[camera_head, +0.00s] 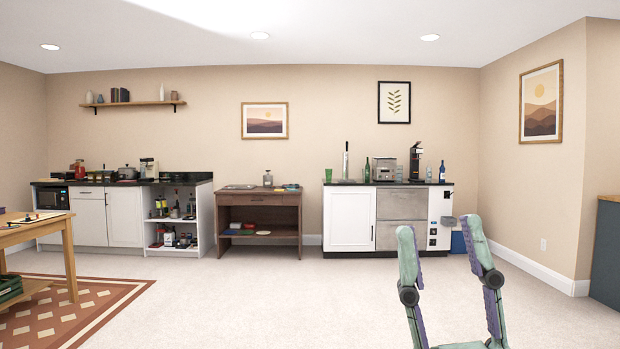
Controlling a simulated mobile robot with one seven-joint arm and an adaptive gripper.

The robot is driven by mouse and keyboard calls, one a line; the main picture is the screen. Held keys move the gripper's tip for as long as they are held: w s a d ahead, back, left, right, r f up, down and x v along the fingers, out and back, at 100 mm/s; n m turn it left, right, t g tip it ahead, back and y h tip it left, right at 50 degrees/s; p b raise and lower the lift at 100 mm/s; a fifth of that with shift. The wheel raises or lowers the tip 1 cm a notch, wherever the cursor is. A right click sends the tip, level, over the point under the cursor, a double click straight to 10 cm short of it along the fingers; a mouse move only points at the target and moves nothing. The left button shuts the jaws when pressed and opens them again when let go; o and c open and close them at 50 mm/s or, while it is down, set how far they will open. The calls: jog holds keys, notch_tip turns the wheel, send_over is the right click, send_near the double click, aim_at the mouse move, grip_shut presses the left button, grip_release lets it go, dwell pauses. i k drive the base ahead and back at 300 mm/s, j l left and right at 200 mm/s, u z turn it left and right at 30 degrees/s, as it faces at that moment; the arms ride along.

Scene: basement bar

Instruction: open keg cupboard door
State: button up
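The keg cupboard door seems to be the white panelled door (349,219) at the left of the bar unit by the far wall. It looks shut, with a small dark handle near its right edge. A tap column (345,162) stands on the counter above it. My gripper (437,240) is at the lower right in the foreground, its two green and purple fingers spread apart with nothing between them. It is far from the door, with open floor between.
Grey drawers (402,206) and a white panel (440,212) adjoin the door. A brown wooden table (258,199) stands left of it, with a low white shelf unit beyond. A wooden table (68,236) stands at the left on a patterned rug (62,320). The central floor is clear.

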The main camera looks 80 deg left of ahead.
aim_at(350, 212)
jog(key=u, duration=2.35)
